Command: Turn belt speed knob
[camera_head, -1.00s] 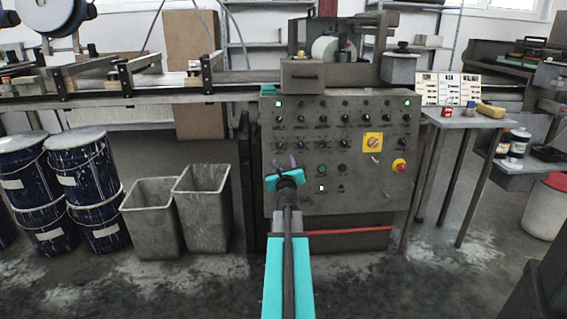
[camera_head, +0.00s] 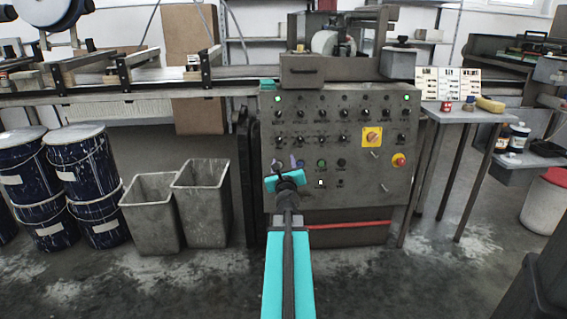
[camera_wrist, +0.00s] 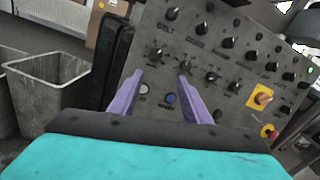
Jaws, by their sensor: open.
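The grey control panel (camera_head: 335,170) carries rows of black knobs and stands upright in front of me. The upper-left knob (camera_wrist: 172,13) and the knob below it (camera_wrist: 155,57) show in the wrist view, with a label between them that seems to read BELT. I cannot tell for sure which one it names. My gripper (camera_head: 289,164) is in front of the panel's lower left part. Its two purple fingers (camera_wrist: 160,78) are apart with nothing between them, pointing toward the lower of these knobs. No contact shows.
A white button and a blue button (camera_wrist: 169,98) lie near the fingers. A yellow-backed switch (camera_head: 372,137) and a red stop button (camera_head: 399,160) are on the panel's right. Grey bins (camera_head: 202,205) and dark drums (camera_head: 84,165) stand left.

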